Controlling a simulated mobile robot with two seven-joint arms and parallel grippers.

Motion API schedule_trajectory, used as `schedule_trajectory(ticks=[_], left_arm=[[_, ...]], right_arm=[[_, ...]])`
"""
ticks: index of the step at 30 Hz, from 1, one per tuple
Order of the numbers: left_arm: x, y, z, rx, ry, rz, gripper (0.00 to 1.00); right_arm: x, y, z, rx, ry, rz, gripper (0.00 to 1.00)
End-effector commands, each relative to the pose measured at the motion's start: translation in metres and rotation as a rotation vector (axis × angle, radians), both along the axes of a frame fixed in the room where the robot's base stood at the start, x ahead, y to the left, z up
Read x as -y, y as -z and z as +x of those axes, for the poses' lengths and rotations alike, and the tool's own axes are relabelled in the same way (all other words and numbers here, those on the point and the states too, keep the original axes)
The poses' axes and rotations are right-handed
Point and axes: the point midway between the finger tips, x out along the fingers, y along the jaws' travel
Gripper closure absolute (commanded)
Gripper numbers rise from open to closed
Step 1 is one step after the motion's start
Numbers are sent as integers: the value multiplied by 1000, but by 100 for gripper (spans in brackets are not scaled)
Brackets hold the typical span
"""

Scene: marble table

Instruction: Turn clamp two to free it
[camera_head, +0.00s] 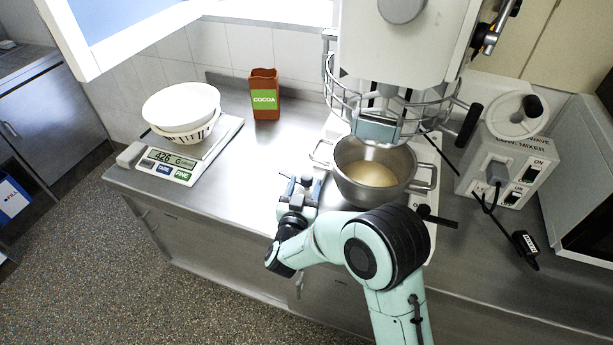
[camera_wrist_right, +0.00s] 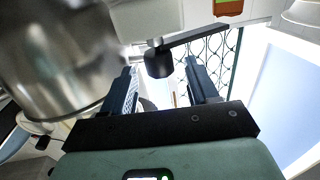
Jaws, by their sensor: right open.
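My right gripper (camera_head: 303,184) is open and empty, just left of the steel mixing bowl (camera_head: 348,183). In the right wrist view its two dark fingers (camera_wrist_right: 160,78) stand apart. A clamp with a round black knob and a flat dark lever (camera_wrist_right: 206,38) shows between and beyond the fingertips; I cannot see contact. In the head view another black clamp lever (camera_head: 437,217) sticks out at the bowl's right front. No number shows on either clamp, so I cannot tell which is clamp two. The bowl also fills the left of the wrist view (camera_wrist_right: 50,60). My left gripper is out of view.
The mixer head and wire guard (camera_head: 450,103) hang over the bowl of pale batter (camera_head: 372,174). A control box (camera_head: 507,165) with a cable is at the right. A scale (camera_head: 170,166) with a white bowl and a cocoa box (camera_head: 264,95) are left. The counter between is clear.

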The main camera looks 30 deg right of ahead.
Motion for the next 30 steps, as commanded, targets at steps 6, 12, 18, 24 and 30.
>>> schedule_trajectory(ticks=[6, 12, 18, 24, 30], left_arm=[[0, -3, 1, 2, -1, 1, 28], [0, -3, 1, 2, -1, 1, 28], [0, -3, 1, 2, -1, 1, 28], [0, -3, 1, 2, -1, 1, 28], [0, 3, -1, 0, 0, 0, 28]], right_arm=[[18, 0, 20, 1, 0, -1, 41], [22, 0, 25, 0, -1, 0, 41], [21, 0, 24, 0, -1, 0, 48], [21, 0, 24, 1, -1, 1, 100], [33, 0, 17, 4, -18, 0, 100]])
